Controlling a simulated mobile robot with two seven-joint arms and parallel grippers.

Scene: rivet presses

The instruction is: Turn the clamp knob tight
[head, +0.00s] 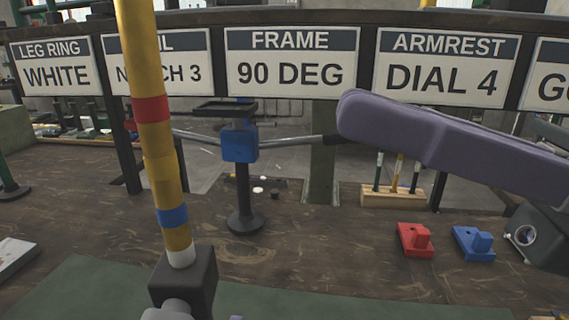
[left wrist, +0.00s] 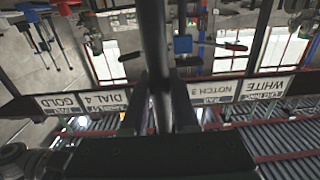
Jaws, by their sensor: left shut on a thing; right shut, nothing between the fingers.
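A gold pole (head: 155,130) with red, blue and white bands stands near-upright in the foreground. Its white-banded lower end sits in a black block (head: 195,280). A grey rounded part, apparently the clamp knob (head: 170,313), shows in front of the block and is cut off by the frame edge. My right gripper (head: 365,120), purple-grey, reaches in from the right, shut and empty, well apart from the knob.
A blue clamp head (head: 239,142) with side bars stands on a black post (head: 243,195) behind. Red (head: 415,240) and blue (head: 473,243) blocks and a wooden peg holder (head: 393,195) are at right. Signs (head: 290,65) hang across the back. The middle of the bench is mostly clear.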

